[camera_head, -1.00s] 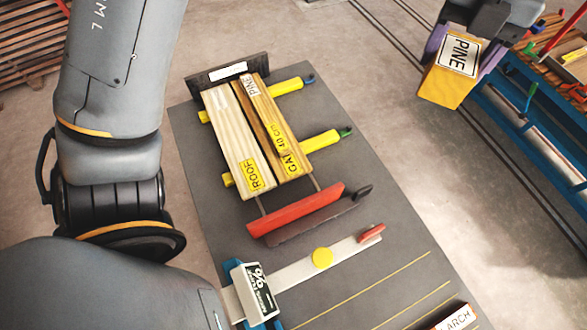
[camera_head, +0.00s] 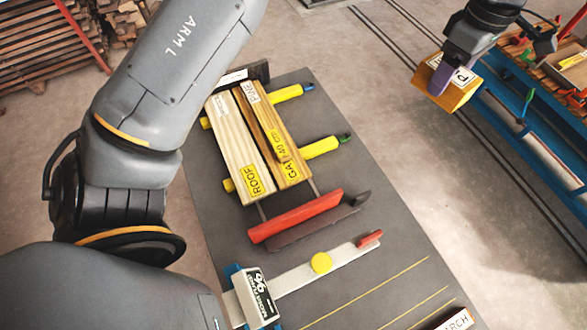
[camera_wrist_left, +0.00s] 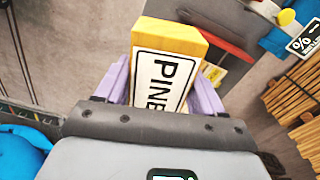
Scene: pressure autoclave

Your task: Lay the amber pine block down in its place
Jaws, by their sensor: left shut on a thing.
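The amber pine block (camera_head: 455,90), with a white PINE label, is in the air at the upper right of the head view, to the right of the grey mat (camera_head: 345,215). My left gripper (camera_head: 446,82) is shut on it, with purple fingers on its two sides. In the left wrist view the block (camera_wrist_left: 165,35) sits between the fingers, and its PINE label faces the camera. The block's place cannot be told for sure from these frames. My right gripper is not in view.
On the mat, a clamp frame with a red bar (camera_head: 295,217) and yellow bars holds pale boards (camera_head: 240,150). A white gauge (camera_head: 262,298) with a long rule lies in front. A blue bench (camera_head: 510,125) stands at the right. The mat's right part is clear.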

